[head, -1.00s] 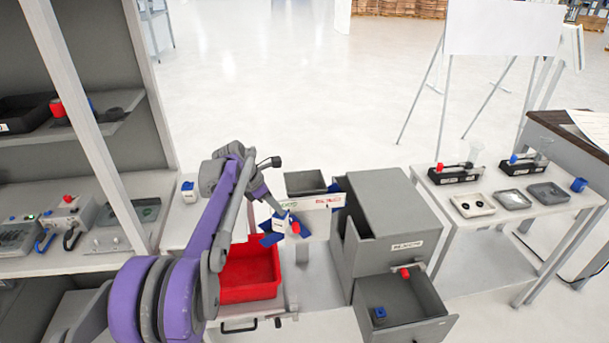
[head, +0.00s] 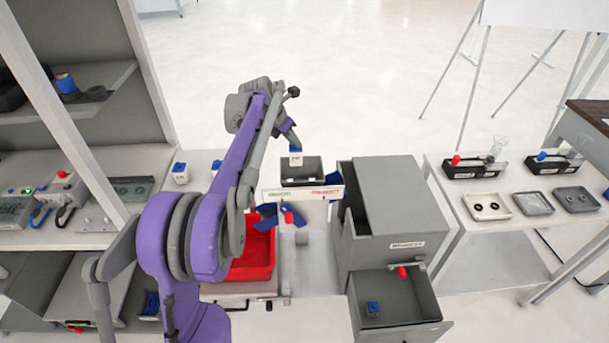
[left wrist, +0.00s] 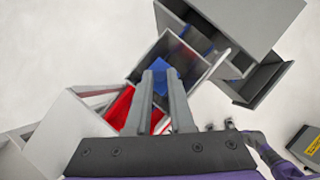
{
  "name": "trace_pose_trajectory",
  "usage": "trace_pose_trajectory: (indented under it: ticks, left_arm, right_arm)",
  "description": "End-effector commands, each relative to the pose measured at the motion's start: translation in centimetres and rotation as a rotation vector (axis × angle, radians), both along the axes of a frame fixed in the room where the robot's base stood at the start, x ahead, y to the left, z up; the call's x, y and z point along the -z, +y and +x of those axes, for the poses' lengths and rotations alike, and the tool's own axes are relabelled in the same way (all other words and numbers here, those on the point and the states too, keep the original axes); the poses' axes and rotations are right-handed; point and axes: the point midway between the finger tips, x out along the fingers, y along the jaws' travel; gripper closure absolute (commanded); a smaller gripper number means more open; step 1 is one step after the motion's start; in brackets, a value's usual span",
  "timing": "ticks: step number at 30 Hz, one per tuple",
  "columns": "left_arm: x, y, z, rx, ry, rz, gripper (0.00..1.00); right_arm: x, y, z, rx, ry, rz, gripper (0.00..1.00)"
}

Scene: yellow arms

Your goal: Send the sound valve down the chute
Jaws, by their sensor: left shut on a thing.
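My left gripper (head: 293,146) is shut on a small white valve with a blue cap (head: 296,158). It holds the valve over the open grey box (head: 315,172) atop the chute stand, whose white front (head: 302,195) carries green and red lettering. In the left wrist view the two fingers (left wrist: 165,88) point into the box (left wrist: 198,68), with the blue cap (left wrist: 163,72) between them. Whether the valve touches the box is unclear. Blue flaps (head: 342,216) and a red knob (head: 288,218) sit below the sign. My right gripper is not in view.
A red bin (head: 252,262) stands below the chute. Two blue-capped white pieces (head: 180,173) stand on the left table. A grey cabinet (head: 395,205) with an open drawer (head: 398,318) holding a blue piece (head: 373,307) is close right. Trays (head: 487,206) lie on the right table.

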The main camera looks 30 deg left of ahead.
Motion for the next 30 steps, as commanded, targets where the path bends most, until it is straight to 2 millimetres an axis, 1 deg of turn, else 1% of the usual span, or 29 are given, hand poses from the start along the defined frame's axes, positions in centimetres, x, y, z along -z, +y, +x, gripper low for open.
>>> trace_pose_trajectory:
  ticks: [1,10,14,21,22,24,26,27,30]
  left_arm:
    - [1.0,0.0,-0.2,0.000,0.004,0.000,1.00]
    - [4.5,0.0,-0.2,0.001,0.004,-0.001,1.00]
    - [5.1,0.0,-0.1,0.000,0.002,0.000,1.00]
    - [4.9,0.0,0.0,0.001,0.000,0.000,1.00]
    - [4.9,0.0,0.0,0.001,0.000,0.000,0.76]
    - [4.9,0.0,0.0,0.001,0.000,0.000,0.63]
    - [4.9,0.0,0.0,0.001,0.000,0.000,0.52]
    - [4.9,0.0,0.0,0.001,0.000,0.000,0.45]
    - [4.9,0.0,0.0,0.001,0.001,0.000,0.44]
  right_arm:
    - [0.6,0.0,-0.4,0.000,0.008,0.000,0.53]
    - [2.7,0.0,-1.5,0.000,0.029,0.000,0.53]
    - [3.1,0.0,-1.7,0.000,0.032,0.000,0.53]
    - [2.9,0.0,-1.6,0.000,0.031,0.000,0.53]
    - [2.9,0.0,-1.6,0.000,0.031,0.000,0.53]
    - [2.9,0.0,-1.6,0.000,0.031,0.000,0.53]
    - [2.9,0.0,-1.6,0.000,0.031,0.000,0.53]
    - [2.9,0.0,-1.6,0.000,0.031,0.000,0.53]
    - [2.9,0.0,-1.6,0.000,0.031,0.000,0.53]
